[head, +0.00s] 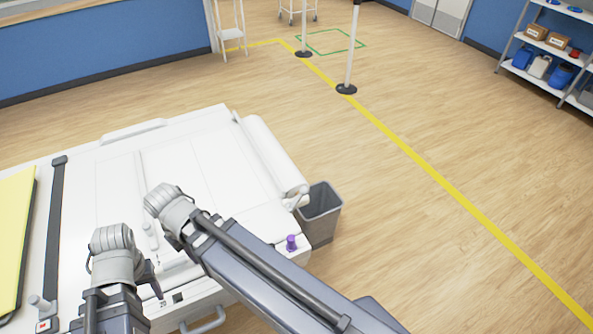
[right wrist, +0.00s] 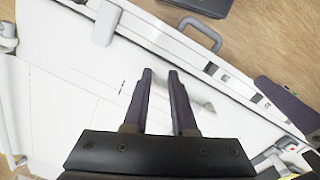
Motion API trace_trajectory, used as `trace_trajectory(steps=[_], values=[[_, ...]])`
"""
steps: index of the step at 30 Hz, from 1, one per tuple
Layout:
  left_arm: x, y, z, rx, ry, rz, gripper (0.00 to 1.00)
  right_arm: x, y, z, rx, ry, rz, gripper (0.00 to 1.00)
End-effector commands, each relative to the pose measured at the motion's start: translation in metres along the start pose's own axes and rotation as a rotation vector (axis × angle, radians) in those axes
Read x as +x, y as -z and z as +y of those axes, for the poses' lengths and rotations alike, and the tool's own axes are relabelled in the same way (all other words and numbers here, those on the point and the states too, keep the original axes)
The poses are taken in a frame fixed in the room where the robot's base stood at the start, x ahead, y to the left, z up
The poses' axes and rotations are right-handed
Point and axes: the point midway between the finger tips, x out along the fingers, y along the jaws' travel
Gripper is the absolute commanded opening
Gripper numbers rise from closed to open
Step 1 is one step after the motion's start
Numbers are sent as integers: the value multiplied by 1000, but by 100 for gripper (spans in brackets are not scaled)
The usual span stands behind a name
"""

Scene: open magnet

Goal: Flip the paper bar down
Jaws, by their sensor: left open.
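A long thin white bar (head: 142,190) runs along the white couch top (head: 210,150) in the head view; I cannot tell surely whether this is the paper bar. A white paper roll (head: 268,150) lies along the couch's right edge. My left gripper (head: 153,281) is at the couch's near end, mostly hidden by its wrist, and open. My right arm crosses from the lower right over the couch; its gripper is hidden in the head view.
A grey bin (head: 321,210) stands at the couch's right. A purple knob (head: 291,243) sits on its near right corner. A metal handle (head: 205,319) sticks out at the near end. A yellow pad (head: 14,235) lies at the left.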

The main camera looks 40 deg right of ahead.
Motion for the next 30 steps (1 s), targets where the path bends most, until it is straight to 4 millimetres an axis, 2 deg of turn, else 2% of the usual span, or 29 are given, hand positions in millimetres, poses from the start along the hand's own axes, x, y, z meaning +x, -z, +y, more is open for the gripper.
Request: trace_trajectory(steps=[1, 6, 15, 23, 30], values=[[-1, 0, 0, 0, 0, 0, 50, 0, 9, 17, 62, 18, -5, 18], [-3, 0, 0, 0, 0, 0, 50, 0, 24, 71, 270, 86, -17, 0], [-5, 0, 0, 0, 0, 0, 50, 1, 31, 177, 632, 204, -25, 0], [-8, 0, -1, 0, 0, 0, 50, 1, 16, 277, 943, 310, -20, 0], [-10, -1, -1, 0, 0, 0, 50, 2, -20, 368, 1222, 408, -4, 0]])
